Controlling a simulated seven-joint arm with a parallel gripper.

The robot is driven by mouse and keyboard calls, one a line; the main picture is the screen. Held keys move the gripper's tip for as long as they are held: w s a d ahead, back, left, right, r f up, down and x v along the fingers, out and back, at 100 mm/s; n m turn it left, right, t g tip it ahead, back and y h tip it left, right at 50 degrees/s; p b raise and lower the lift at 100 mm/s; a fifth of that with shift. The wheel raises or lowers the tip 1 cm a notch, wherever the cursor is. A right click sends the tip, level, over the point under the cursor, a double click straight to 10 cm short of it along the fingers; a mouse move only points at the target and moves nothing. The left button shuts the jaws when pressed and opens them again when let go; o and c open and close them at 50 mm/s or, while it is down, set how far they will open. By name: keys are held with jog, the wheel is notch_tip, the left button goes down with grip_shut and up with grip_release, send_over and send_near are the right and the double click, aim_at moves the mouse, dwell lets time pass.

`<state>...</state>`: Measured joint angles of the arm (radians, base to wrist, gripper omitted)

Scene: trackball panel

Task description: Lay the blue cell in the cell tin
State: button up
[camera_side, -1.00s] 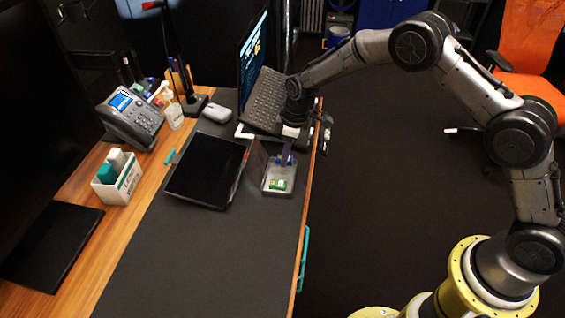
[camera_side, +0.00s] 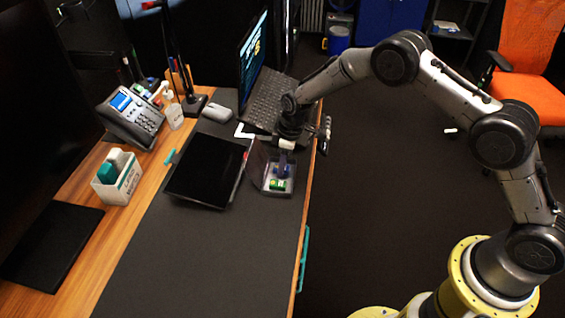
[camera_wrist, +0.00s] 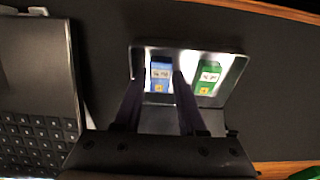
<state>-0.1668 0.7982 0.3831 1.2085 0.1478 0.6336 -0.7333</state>
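The cell tin (camera_side: 267,191) is a small open metal tin on the dark desk mat, near the desk's right edge. A green cell (camera_side: 277,185) lies in it, on the right half in the wrist view (camera_wrist: 208,77). My gripper (camera_side: 285,165) points down over the tin. Its dark fingers (camera_wrist: 161,85) flank the blue cell (camera_wrist: 160,73) and appear shut on it. The blue cell also shows below my gripper in the side view (camera_side: 286,172). It is over or inside the tin's left half in the wrist view; whether it touches the floor is unclear.
A dark upright panel (camera_side: 258,165) stands at the tin's left. A black tablet (camera_side: 206,171) lies left of that. An open laptop (camera_side: 267,95) stands behind, close to my gripper. The front of the mat (camera_side: 210,255) is clear.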

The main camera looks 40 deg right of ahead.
aim_at(289, 172)
jog(key=shift+r, duration=0.1)
jog(key=s+d+r+m, duration=0.1)
jog(key=s+d+r, duration=0.15)
jog(key=r, duration=0.55)
jog(key=s+d+r+t, duration=0.1)
jog(key=s+r, duration=0.2)
jog(key=r, duration=0.5)
jog(key=s+d+r+m, duration=0.1)
jog(key=s+r, duration=0.2)
jog(key=r, duration=0.5)
jog(key=s+d+r+m+t, duration=0.2)
jog(key=s+d+r+m, duration=0.1)
jog(key=s+r, duration=0.65)
jog(key=s+d+f+m, duration=0.1)
jog(key=s+d+m, duration=0.1)
jog(key=s, duration=0.8)
jog(key=s+d+f+m+t+h, duration=0.1)
jog(key=s+m, duration=0.1)
jog(key=s, duration=0.8)
jog(key=shift+s+d+f, duration=0.3)
jog(key=shift+d+f, duration=0.05)
jog(key=shift+f, duration=0.05)
jog(key=shift+c, duration=0.3)
